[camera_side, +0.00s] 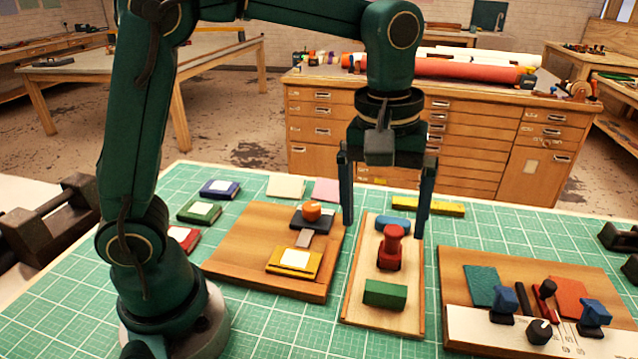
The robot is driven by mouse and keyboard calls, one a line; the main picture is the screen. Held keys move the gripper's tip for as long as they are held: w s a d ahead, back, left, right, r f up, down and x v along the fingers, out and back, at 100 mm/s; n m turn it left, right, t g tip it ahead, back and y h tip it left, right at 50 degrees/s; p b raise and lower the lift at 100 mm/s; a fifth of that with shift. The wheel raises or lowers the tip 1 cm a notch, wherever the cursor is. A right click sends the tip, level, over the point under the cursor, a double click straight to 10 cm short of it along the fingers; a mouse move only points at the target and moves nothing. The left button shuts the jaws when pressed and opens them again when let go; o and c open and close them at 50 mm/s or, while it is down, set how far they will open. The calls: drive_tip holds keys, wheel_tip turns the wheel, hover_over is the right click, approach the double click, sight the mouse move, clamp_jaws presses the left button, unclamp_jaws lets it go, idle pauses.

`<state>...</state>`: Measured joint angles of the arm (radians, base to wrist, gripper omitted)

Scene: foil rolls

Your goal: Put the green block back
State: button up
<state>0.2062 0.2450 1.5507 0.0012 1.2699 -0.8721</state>
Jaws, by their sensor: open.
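A plain green block (385,294) lies on the near part of a narrow wooden board (375,318). A red knobbed piece (390,250) stands behind it on the same board. A blue rounded piece (393,223) lies at the board's far end. My gripper (385,229) points down with its two dark fingers wide apart. It is open, with nothing clamped between the fingers. In the picture the fingers lie either side of the blue piece and the top of the red piece, and behind the green block. I cannot tell their exact height above the board.
Left is a wider board (235,248) with an orange knob (312,210) and a yellow labelled block (294,262). Right is a panel (470,322) with blue knobs. A yellow bar (428,206) lies behind. Green, blue and red labelled pads lie at left on the green mat (265,330).

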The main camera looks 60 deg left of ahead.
drive_tip(key=s+a+m+t, duration=0.4)
drive_tip(key=s+m, duration=0.3)
drive_tip(key=s, duration=0.4)
drive_tip(key=shift+s+a+m+t, duration=0.3)
drive_tip(key=shift+a+t, duration=0.1)
drive_tip(key=shift+a, duration=0.5)
drive_tip(key=shift+c, duration=0.3)
